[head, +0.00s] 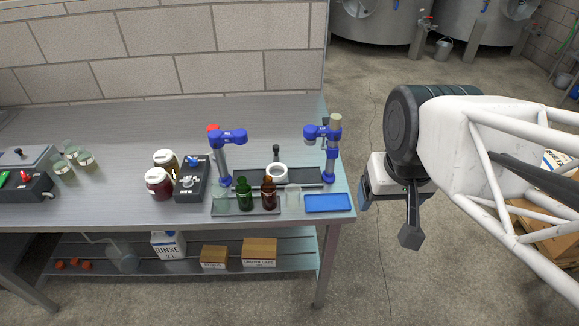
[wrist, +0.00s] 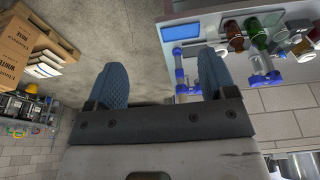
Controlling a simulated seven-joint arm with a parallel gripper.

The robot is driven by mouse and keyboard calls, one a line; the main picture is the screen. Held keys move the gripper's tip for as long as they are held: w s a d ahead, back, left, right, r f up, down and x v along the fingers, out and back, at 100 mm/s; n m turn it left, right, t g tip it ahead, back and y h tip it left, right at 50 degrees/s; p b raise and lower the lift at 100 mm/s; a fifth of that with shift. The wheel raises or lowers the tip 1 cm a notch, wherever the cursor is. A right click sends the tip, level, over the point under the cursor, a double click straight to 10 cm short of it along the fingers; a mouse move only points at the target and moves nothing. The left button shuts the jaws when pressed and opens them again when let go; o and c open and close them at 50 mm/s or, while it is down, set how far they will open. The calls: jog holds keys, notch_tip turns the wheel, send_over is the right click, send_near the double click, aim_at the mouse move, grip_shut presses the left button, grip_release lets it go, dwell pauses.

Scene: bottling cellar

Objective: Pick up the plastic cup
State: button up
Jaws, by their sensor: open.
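A small clear, whitish cup (head: 293,196) stands upright at the front of the bench, between the brown bottle (head: 268,193) and a blue mat (head: 328,203). A second clear vessel (head: 220,203) stands left of the green bottle (head: 244,195); I cannot tell for sure which of the two is plastic. My gripper (head: 387,218) is open and empty, off the right end of the bench and well apart from both. In the wrist view my gripper (wrist: 163,75) has its two blue-grey fingers wide apart, with bare floor between them. The cup is hard to make out there.
Two blue-clamped stands (head: 331,150) (head: 223,158) rise behind the bottles, with a white ring (head: 277,173) between them. Jars (head: 158,182) and a control box (head: 191,181) stand to the left. The bench's back is clear. Boxes on a pallet (wrist: 45,45) stand on the floor.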

jog(key=m+g, duration=0.3)
jog(key=m, duration=1.4)
send_over(293, 197)
jog(key=w, duration=0.2)
notch_tip(293, 197, down, 19)
jog(key=shift+w+d+f+m, duration=0.1)
jog(key=shift+d+m, duration=0.05)
jog(key=shift+m, duration=0.25)
jog(key=shift+f, duration=0.1)
jog(key=shift+f, duration=1.2)
jog(key=shift+f, duration=0.1)
jog(key=shift+f, duration=2.5)
